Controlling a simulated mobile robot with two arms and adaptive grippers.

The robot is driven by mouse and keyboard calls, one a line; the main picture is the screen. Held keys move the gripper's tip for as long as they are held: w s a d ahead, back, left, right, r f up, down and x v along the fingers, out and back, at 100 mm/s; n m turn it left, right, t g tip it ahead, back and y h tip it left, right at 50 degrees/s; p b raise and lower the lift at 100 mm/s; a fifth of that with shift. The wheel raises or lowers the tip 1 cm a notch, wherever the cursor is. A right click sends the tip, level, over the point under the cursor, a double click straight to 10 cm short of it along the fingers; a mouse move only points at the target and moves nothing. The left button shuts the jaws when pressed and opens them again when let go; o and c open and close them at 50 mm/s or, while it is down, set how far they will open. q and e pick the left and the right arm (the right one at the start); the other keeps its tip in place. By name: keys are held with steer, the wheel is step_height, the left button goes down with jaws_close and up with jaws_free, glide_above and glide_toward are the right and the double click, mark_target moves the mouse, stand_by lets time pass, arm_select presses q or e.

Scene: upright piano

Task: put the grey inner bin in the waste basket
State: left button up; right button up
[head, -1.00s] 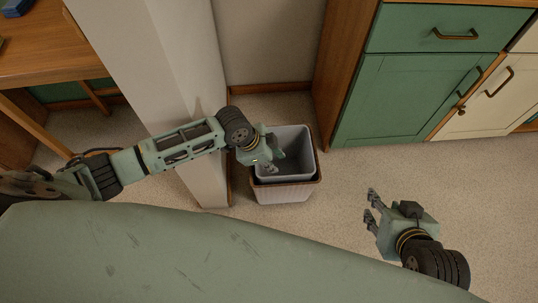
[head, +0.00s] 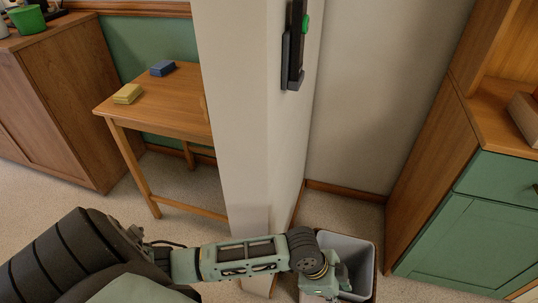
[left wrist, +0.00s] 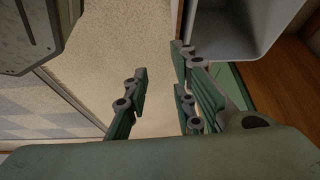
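The grey inner bin (head: 352,250) is at the bottom of the head view, beside the wall post. Its open top faces up, and its lower part is cut off. My left gripper (head: 338,284) is at the bin's near left side in the head view. In the left wrist view its fingers (left wrist: 160,95) are apart with only floor seen between them, close to the bin's edge. My right gripper is out of view.
A pale wall post (head: 240,120) stands left of the bin, with a dark wall device (head: 294,50) on it. A green cabinet (head: 470,235) is at the right. A wooden table (head: 165,100) stands at the left.

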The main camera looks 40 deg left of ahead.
arm_select(q)
steer(key=s+a+r+n+t+y, duration=0.1)
steer(key=s+a+r+n+y, duration=0.3)
steer(key=s+a+r+n, duration=0.3)
steer(key=s+a+n, duration=0.3)
steer(key=s+a, duration=0.2)
steer(key=s, duration=0.1)
steer(key=shift+s+a+r+n, duration=0.15)
steer(key=shift+s+a+n, duration=0.15)
steer(key=shift+s+a, duration=0.1)
steer(key=shift+d, duration=0.1)
